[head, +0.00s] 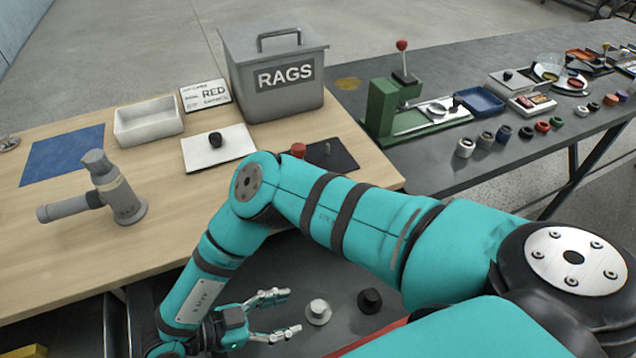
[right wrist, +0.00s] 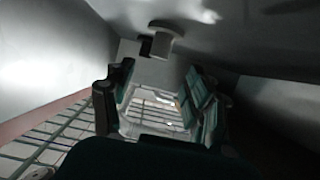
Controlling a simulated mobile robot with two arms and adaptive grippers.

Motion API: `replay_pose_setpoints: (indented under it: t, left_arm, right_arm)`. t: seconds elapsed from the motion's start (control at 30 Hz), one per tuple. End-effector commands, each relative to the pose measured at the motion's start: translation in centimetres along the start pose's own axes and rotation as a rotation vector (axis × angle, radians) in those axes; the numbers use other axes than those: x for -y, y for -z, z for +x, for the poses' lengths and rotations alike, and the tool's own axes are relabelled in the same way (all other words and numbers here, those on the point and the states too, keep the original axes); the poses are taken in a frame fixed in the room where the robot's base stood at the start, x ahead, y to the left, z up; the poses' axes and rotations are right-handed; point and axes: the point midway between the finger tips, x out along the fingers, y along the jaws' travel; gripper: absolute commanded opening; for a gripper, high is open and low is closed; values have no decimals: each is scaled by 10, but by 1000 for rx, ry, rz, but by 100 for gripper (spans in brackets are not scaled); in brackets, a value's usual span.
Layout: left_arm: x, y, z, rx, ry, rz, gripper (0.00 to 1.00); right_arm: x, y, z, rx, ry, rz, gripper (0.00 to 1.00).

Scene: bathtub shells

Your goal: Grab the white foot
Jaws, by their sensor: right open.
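The white foot (head: 318,312) is a small round knobbed piece on the dark grey surface below the wooden table, in the head view. My right gripper (head: 290,312) is open, just left of the white foot, with its fingers pointing toward it. The foot stands just beyond the fingertips, and I see nothing between the fingers. In the right wrist view, a pale rounded piece (right wrist: 164,38), likely the white foot, shows beyond the open right gripper (right wrist: 160,82). My left gripper is not in view.
A similar black foot (head: 370,300) stands right of the white one. A red edge (head: 372,335) runs in front of them.

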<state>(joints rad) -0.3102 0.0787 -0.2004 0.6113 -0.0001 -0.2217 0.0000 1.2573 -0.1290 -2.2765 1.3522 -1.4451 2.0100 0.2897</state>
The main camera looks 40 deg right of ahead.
Motion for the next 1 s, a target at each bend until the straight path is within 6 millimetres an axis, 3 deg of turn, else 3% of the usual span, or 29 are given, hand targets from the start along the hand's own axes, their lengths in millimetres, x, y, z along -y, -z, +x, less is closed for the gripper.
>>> replay_pose_setpoints:
  t: [0.13, 0.33, 0.7, 0.97, 1.0]
  left_arm:
    - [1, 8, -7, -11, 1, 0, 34]
    - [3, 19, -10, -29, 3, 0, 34]
    - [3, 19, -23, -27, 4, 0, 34]
    - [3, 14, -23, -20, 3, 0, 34]
    - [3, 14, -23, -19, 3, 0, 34]
  right_arm:
    - [-1, 1, 25, 0, -3, -2, 54]
    - [-1, 0, 38, 0, -1, -1, 54]
    - [-2, -1, 85, 0, -2, -1, 54]
    - [-1, -2, 88, 1, 1, 0, 54]
    - [-1, -2, 88, 1, 1, 0, 50]
